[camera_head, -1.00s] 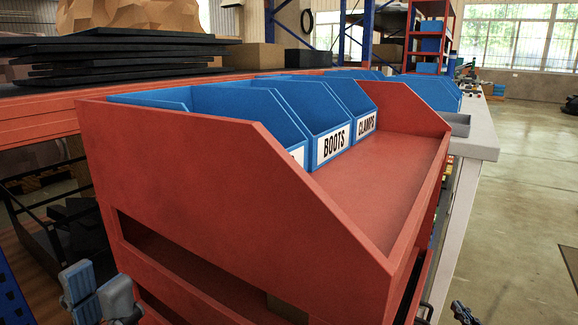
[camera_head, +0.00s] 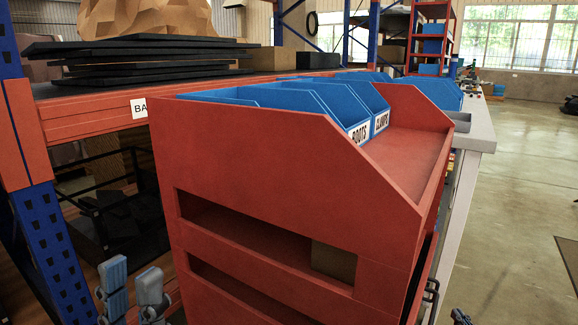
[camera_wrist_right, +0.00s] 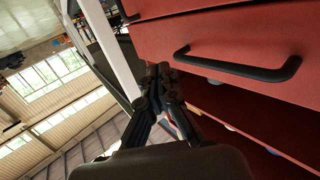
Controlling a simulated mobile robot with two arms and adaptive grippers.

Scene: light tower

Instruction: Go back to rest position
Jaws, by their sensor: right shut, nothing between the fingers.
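My right gripper shows only as a small dark tip (camera_head: 461,317) at the bottom edge of the head view, right of the cabinet. In the right wrist view my right gripper (camera_wrist_right: 160,76) has its dark fingers together and empty, near the red drawer front.
The red cabinet (camera_head: 290,160) with blue bins (camera_head: 358,97) on top fills the middle. A drawer with a black handle (camera_wrist_right: 240,68) is close to my right gripper. A blue rack post (camera_head: 50,240) stands at left. The floor (camera_head: 530,180) at right is clear.

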